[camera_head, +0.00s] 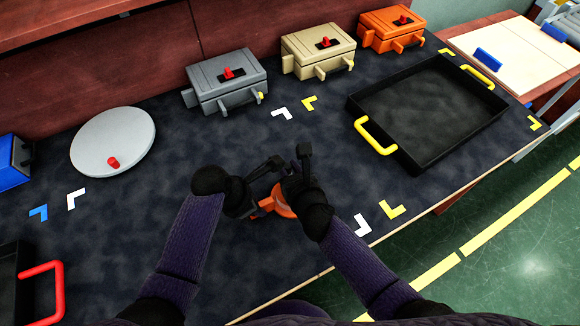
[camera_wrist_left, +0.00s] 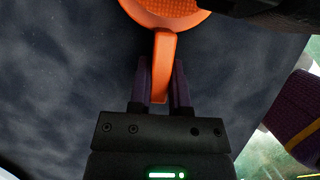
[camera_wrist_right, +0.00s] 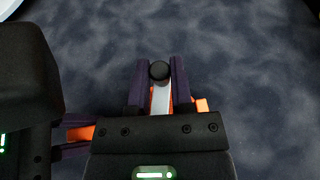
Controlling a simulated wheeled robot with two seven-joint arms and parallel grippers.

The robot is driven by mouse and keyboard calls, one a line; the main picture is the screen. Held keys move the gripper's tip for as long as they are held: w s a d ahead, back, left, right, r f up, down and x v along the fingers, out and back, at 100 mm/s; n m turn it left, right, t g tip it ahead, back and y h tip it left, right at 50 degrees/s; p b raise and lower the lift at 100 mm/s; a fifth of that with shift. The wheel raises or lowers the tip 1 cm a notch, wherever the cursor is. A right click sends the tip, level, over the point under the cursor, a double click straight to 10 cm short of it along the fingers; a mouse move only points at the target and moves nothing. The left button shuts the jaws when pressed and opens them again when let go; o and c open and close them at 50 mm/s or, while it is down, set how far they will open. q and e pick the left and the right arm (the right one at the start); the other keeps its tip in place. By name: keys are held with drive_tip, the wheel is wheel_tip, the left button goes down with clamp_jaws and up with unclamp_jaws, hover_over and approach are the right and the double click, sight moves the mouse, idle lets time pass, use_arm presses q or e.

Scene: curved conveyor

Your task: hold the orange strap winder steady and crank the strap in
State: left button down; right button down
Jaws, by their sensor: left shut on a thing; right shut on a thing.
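The orange strap winder (camera_head: 283,204) is at the front of the dark table, partly hidden by my grippers. In the left wrist view its round body and straight handle (camera_wrist_left: 163,60) show. My left gripper (camera_wrist_left: 160,88) is shut on the handle, one finger on each side. In the right wrist view a black knob (camera_wrist_right: 159,71) on a light grey crank arm (camera_wrist_right: 160,98) stands between the fingers of my right gripper (camera_wrist_right: 159,75), which is shut on the crank knob. A bit of orange shows behind that gripper. The strap cannot be made out.
A black tray with yellow handles (camera_head: 376,136) lies to the right. Grey (camera_head: 225,82), beige (camera_head: 317,50) and orange (camera_head: 391,28) boxes line the back. A grey disc with a red knob (camera_head: 113,136) lies left. A red-handled tray (camera_head: 42,292) is front left.

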drive_tip(key=c, duration=0.5)
unclamp_jaws()
drive_tip(key=v, duration=1.2)
drive_tip(key=shift+s, duration=0.1)
